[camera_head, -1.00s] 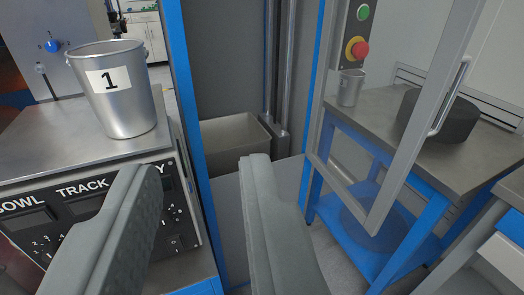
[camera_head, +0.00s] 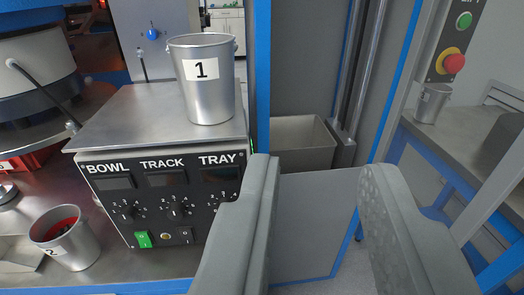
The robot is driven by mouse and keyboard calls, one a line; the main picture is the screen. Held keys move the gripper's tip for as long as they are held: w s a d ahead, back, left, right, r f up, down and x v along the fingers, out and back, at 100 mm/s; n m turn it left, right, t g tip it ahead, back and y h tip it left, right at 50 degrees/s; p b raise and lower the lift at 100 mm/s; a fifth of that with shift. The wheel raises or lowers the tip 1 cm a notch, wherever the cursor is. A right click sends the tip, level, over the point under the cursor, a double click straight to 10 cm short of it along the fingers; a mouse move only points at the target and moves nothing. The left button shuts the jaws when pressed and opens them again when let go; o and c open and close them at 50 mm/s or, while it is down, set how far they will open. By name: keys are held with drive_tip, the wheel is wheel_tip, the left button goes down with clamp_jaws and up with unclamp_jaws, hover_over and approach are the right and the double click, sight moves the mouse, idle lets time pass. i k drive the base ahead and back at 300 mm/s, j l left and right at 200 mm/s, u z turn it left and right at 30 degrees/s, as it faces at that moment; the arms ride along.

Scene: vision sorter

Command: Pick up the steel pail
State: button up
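A steel pail (camera_head: 208,98) with a white label "1" stands upright on top of a control box (camera_head: 105,137). A second steel pail (camera_head: 76,249), labelled "2", stands at lower left with something red inside. A third small pail (camera_head: 432,103) with a label stands on a bench at the right. My gripper (camera_head: 320,175) is open and empty, its two grey fingers apart in the lower right. It is right of the "1" pail and lower in the picture, not touching any pail. The left finger hides part of the control box's right side.
A blue-edged post (camera_head: 258,75) rises just right of the "1" pail. A grey bin (camera_head: 300,145) sits behind. Red and green buttons (camera_head: 453,64) are at upper right. A bowl machine (camera_head: 40,75) stands at left.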

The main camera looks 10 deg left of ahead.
sight(62, 231)
drive_tip(key=u, duration=1.35)
